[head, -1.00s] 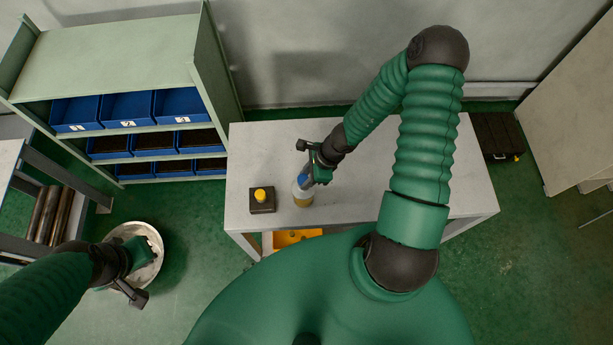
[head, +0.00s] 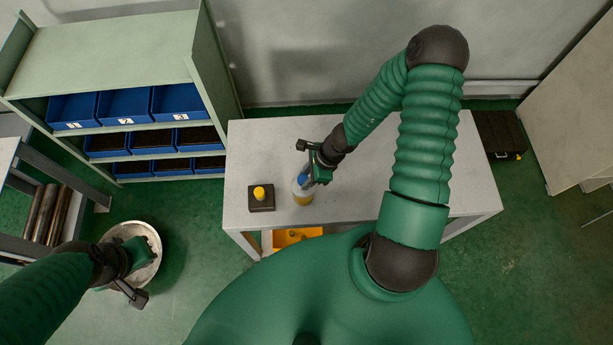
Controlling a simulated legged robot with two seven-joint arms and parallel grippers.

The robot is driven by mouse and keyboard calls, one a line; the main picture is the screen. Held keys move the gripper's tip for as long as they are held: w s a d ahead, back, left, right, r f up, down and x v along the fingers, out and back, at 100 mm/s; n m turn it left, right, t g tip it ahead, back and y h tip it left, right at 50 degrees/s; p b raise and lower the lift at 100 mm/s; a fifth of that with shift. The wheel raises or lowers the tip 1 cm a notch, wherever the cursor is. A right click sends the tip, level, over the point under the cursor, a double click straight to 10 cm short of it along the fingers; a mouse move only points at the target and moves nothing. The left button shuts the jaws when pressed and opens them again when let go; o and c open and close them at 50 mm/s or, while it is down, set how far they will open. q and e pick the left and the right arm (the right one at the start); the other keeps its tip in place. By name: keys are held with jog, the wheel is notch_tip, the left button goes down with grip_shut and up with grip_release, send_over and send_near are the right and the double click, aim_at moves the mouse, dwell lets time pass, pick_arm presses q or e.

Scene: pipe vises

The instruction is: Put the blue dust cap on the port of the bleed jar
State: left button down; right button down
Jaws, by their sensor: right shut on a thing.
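The bleed jar (head: 303,198), pale with a yellowish lower part, stands on the grey table. My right gripper (head: 308,178) is over the top of the jar and is shut on the blue dust cap (head: 302,180), of which a small blue patch shows. The port is hidden under the cap and gripper, and I cannot tell whether the cap touches it. My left gripper (head: 136,278) hangs at the lower left, over the rim of a pale round bin, far from the jar; its fingers are too unclear to judge.
A dark block with a yellow knob (head: 259,193) sits on the table (head: 350,200) just left of the jar. A yellow bin (head: 297,236) is under the table's front edge. A shelf with blue bins (head: 125,104) stands at left. The table's right side is clear beneath my arm.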

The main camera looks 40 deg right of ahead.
jog(key=shift+r+p, duration=0.9)
jog(key=shift+b, duration=0.3)
dwell(1.1)
jog(key=shift+f+b, duration=1.05)
jog(key=shift+f, duration=0.05)
jog(key=c, duration=1)
grip_release()
jog(key=shift+r, duration=0.1)
jog(key=shift+o, duration=0.2)
